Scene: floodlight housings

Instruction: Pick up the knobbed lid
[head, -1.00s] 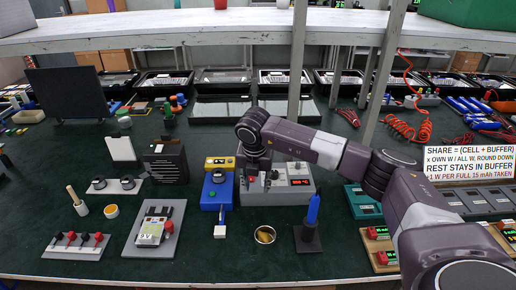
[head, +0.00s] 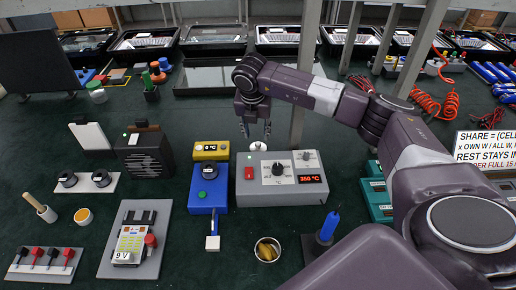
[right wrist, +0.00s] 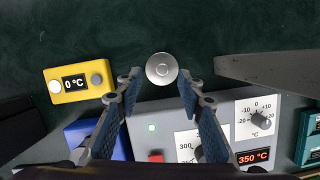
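The knobbed lid (right wrist: 161,69) is a small round silver disc with a ring and a paler centre, lying on the dark green bench top in the right wrist view. In the head view it shows as a pale round thing (head: 258,146) just behind the grey control box. My right gripper (right wrist: 157,76) is open and empty, pointing down, with one fingertip on each side of the lid in the picture. In the head view the right gripper (head: 256,132) hangs over the lid; I cannot tell the exact height gap. My left gripper is not in view.
The grey control box (head: 311,187) with a dial and red "350 °C" display stands close in front of the lid. A yellow display box (head: 211,150) and blue unit (head: 208,192) stand to its left. An open tin (head: 266,248) and a blue tool in a stand (head: 329,225) are nearer.

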